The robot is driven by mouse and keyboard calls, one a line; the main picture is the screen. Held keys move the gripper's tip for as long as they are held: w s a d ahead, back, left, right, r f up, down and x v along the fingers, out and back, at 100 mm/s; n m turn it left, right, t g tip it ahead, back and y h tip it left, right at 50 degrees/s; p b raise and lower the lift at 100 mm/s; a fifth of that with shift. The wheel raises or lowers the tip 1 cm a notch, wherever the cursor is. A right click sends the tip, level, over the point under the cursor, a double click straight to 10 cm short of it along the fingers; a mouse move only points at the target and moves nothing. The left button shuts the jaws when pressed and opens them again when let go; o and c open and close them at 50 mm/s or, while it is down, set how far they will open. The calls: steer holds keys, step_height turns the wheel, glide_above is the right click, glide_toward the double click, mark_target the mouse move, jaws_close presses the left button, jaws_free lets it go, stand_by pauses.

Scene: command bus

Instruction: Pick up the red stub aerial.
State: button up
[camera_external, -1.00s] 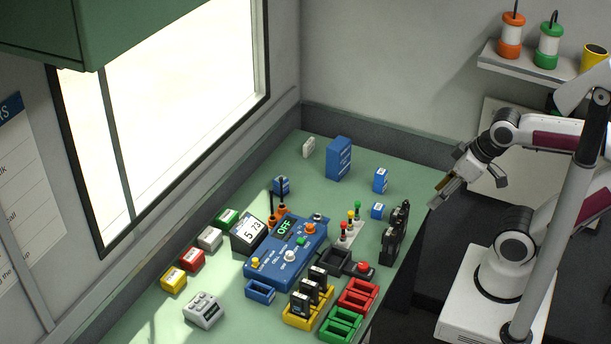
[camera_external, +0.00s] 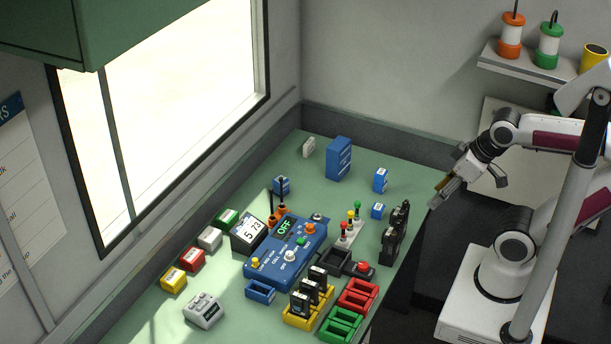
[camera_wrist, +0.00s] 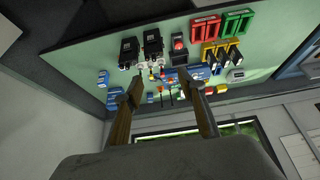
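The red stub aerial (camera_external: 343,226) is a short red-topped stub standing upright in a small white holder (camera_external: 346,239) on the green bench. A yellow stub aerial (camera_external: 351,216) and a green stub aerial (camera_external: 357,206) stand in a row behind it. My gripper (camera_external: 468,191) is at the right, beyond the bench's right edge, well apart from the aerials. In the wrist view my gripper (camera_wrist: 163,88) has its two fingers spread with nothing gripped between them. The aerials are too small there to tell apart surely.
Black radios (camera_external: 394,238) stand right of the holder, near the bench edge. A blue console (camera_external: 285,249) lies left, with two thin black aerials behind it. A red button box (camera_external: 363,267) and red, green and yellow trays are in front. Small blue boxes stand behind.

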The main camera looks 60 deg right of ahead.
stand_by(0.3)
steer(key=w+d+r+n+t, duration=0.2)
steer(key=w+d, duration=0.2)
steer(key=w, duration=0.8)
steer(key=w+d+r+n+t, duration=0.25)
steer(key=w+d, duration=0.25)
steer(key=w, duration=0.7)
steer(key=w+d+r+n+t, duration=0.2)
steer(key=w+d+n+t, duration=0.15)
steer(key=w, duration=0.85)
steer(key=w+a+f+n+g+y, duration=0.1)
steer(key=w+f+n+g+y, duration=0.15)
steer(key=f, duration=0.45)
steer(key=w+a+f+n+g+y, duration=0.1)
steer(key=a+f+n+y, duration=0.2)
steer(key=f, duration=0.4)
steer(key=s+f+n+g+y, duration=0.3)
steer(key=s+f+g+y, duration=0.5)
steer(key=s+f, duration=0.5)
steer(key=shift+s+f, duration=0.2)
steer(key=shift+s, duration=0.8)
